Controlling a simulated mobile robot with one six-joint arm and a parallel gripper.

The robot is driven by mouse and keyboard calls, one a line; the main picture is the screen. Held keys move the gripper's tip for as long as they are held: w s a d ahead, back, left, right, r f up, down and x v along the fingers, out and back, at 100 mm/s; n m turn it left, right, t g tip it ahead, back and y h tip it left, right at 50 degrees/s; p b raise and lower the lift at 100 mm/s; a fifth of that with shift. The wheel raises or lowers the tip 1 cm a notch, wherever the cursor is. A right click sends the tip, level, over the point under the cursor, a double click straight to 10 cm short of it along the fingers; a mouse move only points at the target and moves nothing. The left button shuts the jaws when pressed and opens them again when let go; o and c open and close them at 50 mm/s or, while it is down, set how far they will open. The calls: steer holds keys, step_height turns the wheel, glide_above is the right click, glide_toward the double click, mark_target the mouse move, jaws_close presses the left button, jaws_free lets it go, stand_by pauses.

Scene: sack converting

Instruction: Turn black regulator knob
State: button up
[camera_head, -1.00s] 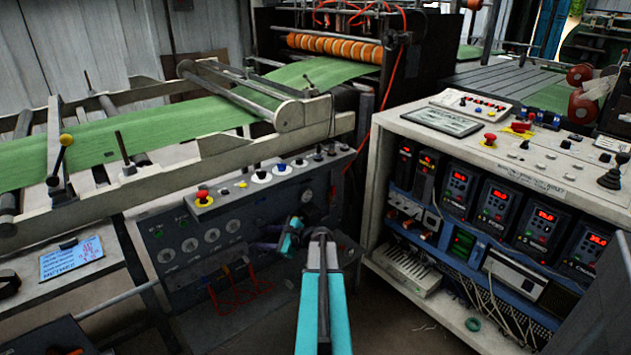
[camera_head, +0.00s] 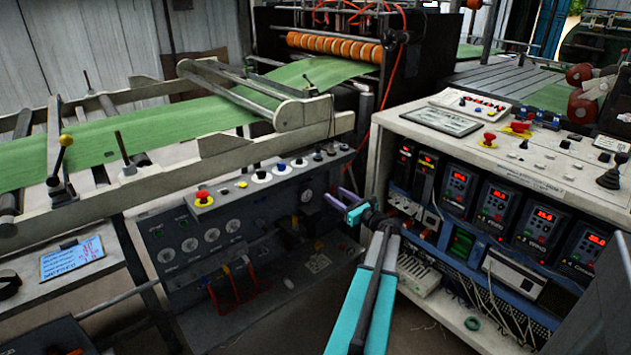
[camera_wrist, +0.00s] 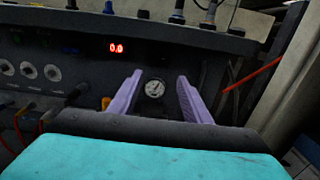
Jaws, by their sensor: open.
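My gripper (camera_head: 337,197) has two purple fingers, spread apart and empty, in front of the right end of the dark control panel (camera_head: 160,222) in the head view. In the wrist view my gripper (camera_wrist: 158,95) faces the panel, with a small round white gauge (camera_wrist: 154,88) showing between its fingers. A dark shape lies just below the gauge, partly hidden by my own wrist. I cannot tell whether it is the black regulator knob. Several dark knobs, such as one black knob (camera_wrist: 178,13), stand along the panel's top ledge, above the fingers.
A red emergency button (camera_head: 203,196) sits on the panel's top ledge. A white cabinet (camera_head: 385,150) with red displays stands close on the right of my arm.

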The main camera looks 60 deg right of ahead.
mark_target(311, 179)
steer(key=shift+w, duration=0.15)
steer(key=shift+x, duration=6.8)
steer(key=shift+f, duration=0.1)
steer(key=c, duration=1)
steer(key=shift+d, duration=0.5)
steer(key=shift+a, duration=0.3)
steer(key=shift+c, duration=0.2)
